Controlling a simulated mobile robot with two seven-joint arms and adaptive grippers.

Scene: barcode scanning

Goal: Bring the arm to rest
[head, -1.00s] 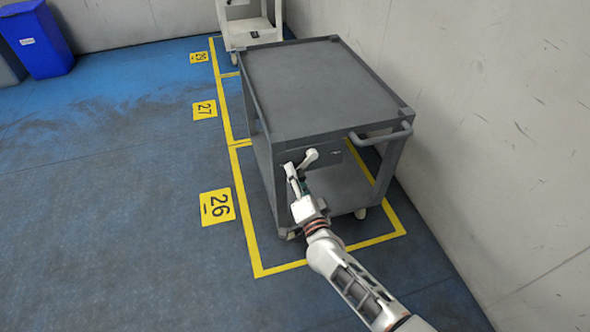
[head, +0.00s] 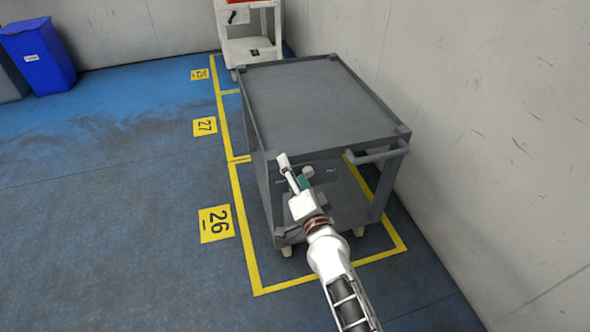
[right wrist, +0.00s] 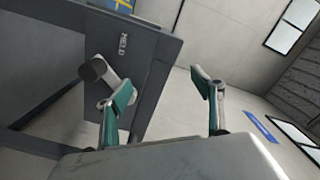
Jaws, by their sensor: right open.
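My right arm comes in from the bottom of the head view. Its right gripper (head: 296,167) is in front of the near end of the grey cart (head: 318,100). The gripper is open and empty. In the right wrist view the two fingers of the gripper (right wrist: 168,98) stand wide apart with nothing between them. The cart's grey panel (right wrist: 135,65) shows behind the left finger in that view. I cannot tell whether the gripper touches the cart. My left gripper is not in view.
A white cart (head: 250,48) stands behind the grey one. A pale wall (head: 470,120) runs along the right. A blue bin (head: 38,55) stands at the far left. Yellow floor lines and a 26 marker (head: 215,223) border open blue floor on the left.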

